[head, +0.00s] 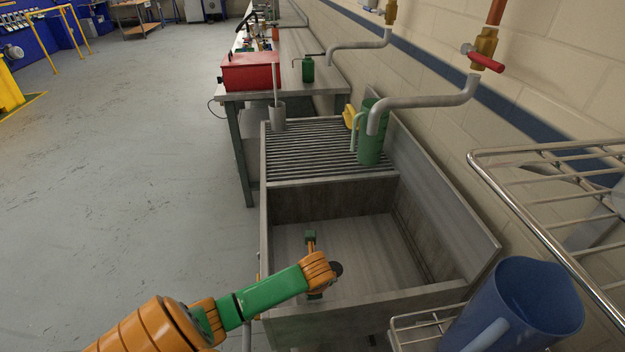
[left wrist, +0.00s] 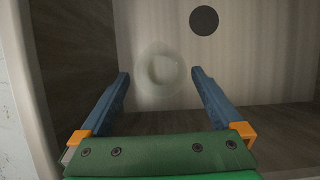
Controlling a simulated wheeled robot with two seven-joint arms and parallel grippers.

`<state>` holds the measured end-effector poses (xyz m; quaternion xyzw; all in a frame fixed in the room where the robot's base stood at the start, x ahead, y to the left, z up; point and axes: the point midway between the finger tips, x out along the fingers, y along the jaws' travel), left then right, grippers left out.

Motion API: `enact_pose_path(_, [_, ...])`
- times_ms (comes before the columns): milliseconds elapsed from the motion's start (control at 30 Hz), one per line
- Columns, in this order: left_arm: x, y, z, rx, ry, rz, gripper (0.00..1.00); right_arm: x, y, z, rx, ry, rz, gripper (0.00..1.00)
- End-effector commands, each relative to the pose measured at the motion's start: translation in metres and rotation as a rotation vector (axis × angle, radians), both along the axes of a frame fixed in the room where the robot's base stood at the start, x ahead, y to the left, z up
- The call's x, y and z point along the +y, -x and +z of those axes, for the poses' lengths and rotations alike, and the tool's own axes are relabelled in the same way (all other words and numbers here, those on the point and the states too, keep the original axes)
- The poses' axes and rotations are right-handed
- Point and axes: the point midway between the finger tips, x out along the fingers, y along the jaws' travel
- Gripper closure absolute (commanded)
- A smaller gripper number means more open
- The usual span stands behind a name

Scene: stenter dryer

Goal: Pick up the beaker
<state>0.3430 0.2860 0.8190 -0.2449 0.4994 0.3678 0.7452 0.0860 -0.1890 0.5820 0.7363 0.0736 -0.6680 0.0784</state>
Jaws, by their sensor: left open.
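A clear, see-through beaker (left wrist: 162,70) stands in the sink basin (head: 290,245), seen from above as pale rings in the left wrist view. My left gripper (left wrist: 160,76) is open above it. Its two blue fingers lie left and right of the beaker in the picture, with the rings between and just beyond the fingertips. No contact shows. In the head view my left arm reaches over the sink and the hand hides the beaker. My right gripper is not in view.
The dark round drain (left wrist: 204,20) lies beyond the beaker. The sink walls surround the hand. A green jug (head: 371,140) and a grey container (head: 278,118) stand on the ribbed drainboard. A blue jug (head: 515,310) is at right, below a wire rack (head: 540,205). A tap (head: 425,100) overhangs.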

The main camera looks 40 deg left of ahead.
Motion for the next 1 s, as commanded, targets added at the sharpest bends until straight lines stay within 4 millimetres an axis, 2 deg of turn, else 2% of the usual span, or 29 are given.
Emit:
enact_pose_path(33, [0.002, -0.002, -0.009, 0.0, 0.0, 0.002, 0.0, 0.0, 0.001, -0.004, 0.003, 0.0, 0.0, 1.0])
enact_pose_path(167, [0.007, -0.005, -0.025, -0.001, 0.002, 0.005, 0.0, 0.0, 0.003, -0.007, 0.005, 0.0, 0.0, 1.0])
enact_pose_path(333, [0.015, -0.011, -0.059, -0.002, 0.0, 0.005, 0.0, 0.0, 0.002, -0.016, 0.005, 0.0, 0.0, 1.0])
enact_pose_path(433, [0.018, -0.013, -0.066, -0.003, -0.001, 0.002, 0.0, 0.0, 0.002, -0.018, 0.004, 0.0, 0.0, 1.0])
enact_pose_path(633, [0.018, -0.013, -0.065, -0.005, -0.002, 0.001, 0.0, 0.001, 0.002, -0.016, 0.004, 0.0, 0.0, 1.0])
enact_pose_path(900, [0.018, -0.013, -0.065, -0.005, -0.001, 0.002, 0.72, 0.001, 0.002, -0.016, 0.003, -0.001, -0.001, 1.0])
enact_pose_path(1000, [0.018, -0.013, -0.065, -0.006, -0.001, 0.002, 0.72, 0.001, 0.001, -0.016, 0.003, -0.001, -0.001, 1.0])
